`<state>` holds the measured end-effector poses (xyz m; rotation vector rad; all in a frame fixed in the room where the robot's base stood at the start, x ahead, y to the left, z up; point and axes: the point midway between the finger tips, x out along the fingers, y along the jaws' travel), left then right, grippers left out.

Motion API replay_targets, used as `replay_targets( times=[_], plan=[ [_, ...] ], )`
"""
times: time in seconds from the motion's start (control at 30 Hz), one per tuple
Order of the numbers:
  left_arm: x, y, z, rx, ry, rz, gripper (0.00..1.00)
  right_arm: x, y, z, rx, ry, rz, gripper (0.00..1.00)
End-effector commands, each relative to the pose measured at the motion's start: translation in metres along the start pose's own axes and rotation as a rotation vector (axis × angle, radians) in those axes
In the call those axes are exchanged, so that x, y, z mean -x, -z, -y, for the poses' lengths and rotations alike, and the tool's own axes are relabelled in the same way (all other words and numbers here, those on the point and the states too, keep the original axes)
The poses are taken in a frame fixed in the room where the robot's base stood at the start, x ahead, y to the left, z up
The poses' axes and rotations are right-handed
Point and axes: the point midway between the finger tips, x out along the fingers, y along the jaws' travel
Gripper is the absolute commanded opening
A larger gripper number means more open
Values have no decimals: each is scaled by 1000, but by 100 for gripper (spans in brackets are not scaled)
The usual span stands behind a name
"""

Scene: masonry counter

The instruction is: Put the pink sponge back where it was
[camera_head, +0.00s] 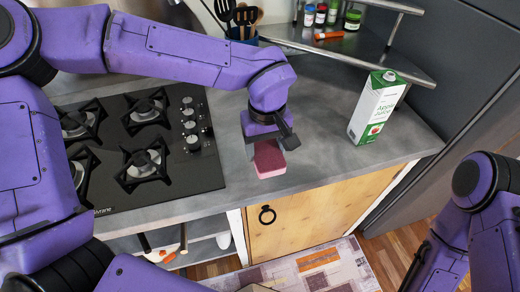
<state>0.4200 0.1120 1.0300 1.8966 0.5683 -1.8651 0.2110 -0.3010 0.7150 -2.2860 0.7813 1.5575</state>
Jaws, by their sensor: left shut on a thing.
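The pink sponge (269,163) is at the end of my left arm, over the grey counter near its front edge. My left gripper (266,143) points down and is shut on the sponge, whose lower part shows below the jaws. I cannot tell whether the sponge touches the counter. My right arm (475,200) comes in at the lower right, in front of the counter. The dark part at its lower end (418,265) shows, but its jaws cannot be made out.
A black gas stove (140,150) lies left of the sponge. An apple juice carton (376,107) stands to the right. A utensil holder (243,36) and a metal shelf with jars (350,42) are at the back. The counter between sponge and carton is clear.

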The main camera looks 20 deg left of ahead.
Motion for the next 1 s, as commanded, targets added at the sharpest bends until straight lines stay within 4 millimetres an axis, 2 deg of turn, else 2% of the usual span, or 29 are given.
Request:
replay_targets(
  times=[0.03,0.1,0.33,0.5,0.87,0.9,0.97,1.0],
  plan=[
    [-13,9,1,0,8,5,43,3,2,0,0,1,-1,43],
    [-28,21,1,0,8,5,43,5,3,0,-1,1,-2,43],
    [-55,43,4,3,6,4,43,10,5,0,-1,1,-2,43],
    [-82,44,4,-2,6,4,43,18,8,-1,-1,1,-2,43],
    [-89,43,4,1,4,5,43,17,8,-1,-1,1,-2,43],
    [-89,43,3,1,4,4,77,17,8,-1,-1,1,-2,43],
    [-89,43,3,1,4,4,93,17,8,-1,-1,1,-2,43],
    [-89,43,3,1,4,4,93,17,8,-1,-1,1,-2,43]
  ],
)
